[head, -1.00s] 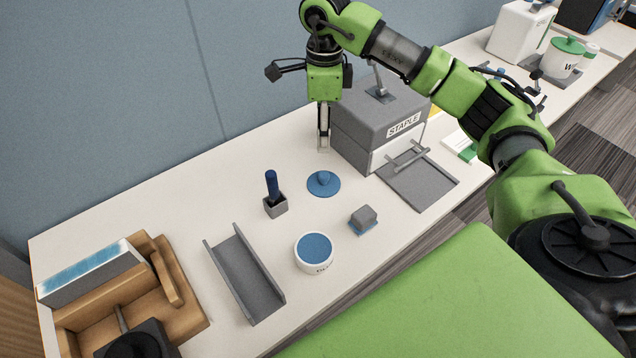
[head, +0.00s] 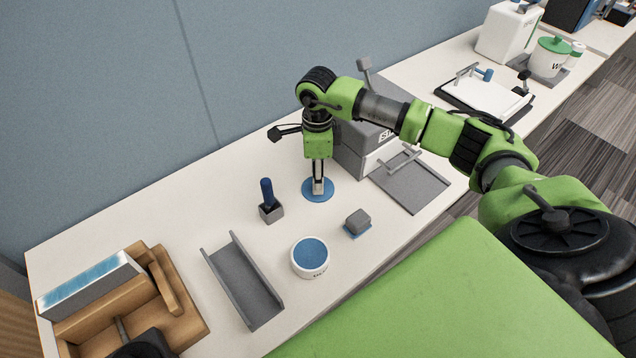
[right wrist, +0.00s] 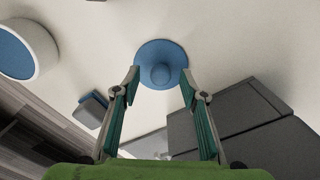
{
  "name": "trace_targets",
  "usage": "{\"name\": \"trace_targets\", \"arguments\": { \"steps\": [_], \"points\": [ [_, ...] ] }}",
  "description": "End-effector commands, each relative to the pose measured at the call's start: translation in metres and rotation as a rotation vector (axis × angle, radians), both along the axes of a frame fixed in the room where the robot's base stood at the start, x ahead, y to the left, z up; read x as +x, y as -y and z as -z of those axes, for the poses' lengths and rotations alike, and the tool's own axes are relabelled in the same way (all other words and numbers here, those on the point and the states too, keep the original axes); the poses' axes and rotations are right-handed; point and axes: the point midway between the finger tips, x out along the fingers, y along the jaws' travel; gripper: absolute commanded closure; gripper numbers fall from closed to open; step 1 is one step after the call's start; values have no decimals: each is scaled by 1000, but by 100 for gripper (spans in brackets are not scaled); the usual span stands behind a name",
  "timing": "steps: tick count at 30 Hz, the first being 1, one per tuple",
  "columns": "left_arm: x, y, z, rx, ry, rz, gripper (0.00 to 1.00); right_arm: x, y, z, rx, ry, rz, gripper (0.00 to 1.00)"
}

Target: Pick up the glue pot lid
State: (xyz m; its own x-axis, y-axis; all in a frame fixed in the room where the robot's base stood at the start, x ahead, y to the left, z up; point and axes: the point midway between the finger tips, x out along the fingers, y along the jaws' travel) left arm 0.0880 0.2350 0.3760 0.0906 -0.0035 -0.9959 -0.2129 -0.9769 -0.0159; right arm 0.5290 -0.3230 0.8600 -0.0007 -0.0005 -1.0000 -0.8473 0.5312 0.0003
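The glue pot lid is a flat blue disc with a round knob; in the head view the lid (head: 325,196) lies on the table, partly hidden by my right gripper (head: 318,190), which points down over it. In the right wrist view the lid (right wrist: 172,53) and its knob (right wrist: 161,73) show just ahead of my right gripper (right wrist: 160,80). Its two fingers are apart, one on each side of the knob, with nothing held. The white glue pot (head: 310,259) with blue contents stands uncovered nearer the front edge.
A grey stapler machine (head: 358,150) stands close right of the lid. A blue-handled brush in a grey holder (head: 271,211), a small grey block (head: 357,222) and a grey channel (head: 241,281) are nearby. A wooden stand (head: 180,310) is front left.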

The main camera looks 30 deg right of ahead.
Motion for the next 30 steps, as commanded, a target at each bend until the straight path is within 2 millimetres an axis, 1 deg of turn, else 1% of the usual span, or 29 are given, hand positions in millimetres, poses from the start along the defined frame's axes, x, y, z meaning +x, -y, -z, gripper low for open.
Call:
{"name": "trace_targets", "arguments": {
  "steps": [1, 4, 11, 12, 14, 15, 16, 17, 26, 30],
  "points": [
    [1, 0, -4, 0, 1, 0, 65, 0, -1, 6, 1, -3, 0, 61],
    [1, 0, -5, 0, 1, 0, 65, 0, -1, 15, 1, 0, -1, 61],
    [2, 0, -4, 0, 3, 0, 65, 1, -1, 18, 0, 1, -1, 61],
    [2, 0, -4, 0, 3, 0, 65, 1, -1, 18, 0, 1, -1, 63],
    [2, 0, -4, 0, 3, 0, 65, 1, -1, 18, 0, 1, -1, 79],
    [2, 0, -4, 0, 3, 0, 65, 1, -1, 18, 0, 1, -1, 89],
    [2, 0, -4, 0, 3, 0, 65, 1, -1, 18, 0, 1, -1, 97],
    [2, 0, -4, 0, 3, 0, 65, 1, -1, 18, 0, 1, -1, 100],
    [2, 0, -4, 0, 3, 0, 65, 1, -1, 17, 0, 1, -1, 100],
    [2, 0, -3, 0, 3, 0, 65, 1, 0, 14, 1, 3, -1, 100]
  ]
}}
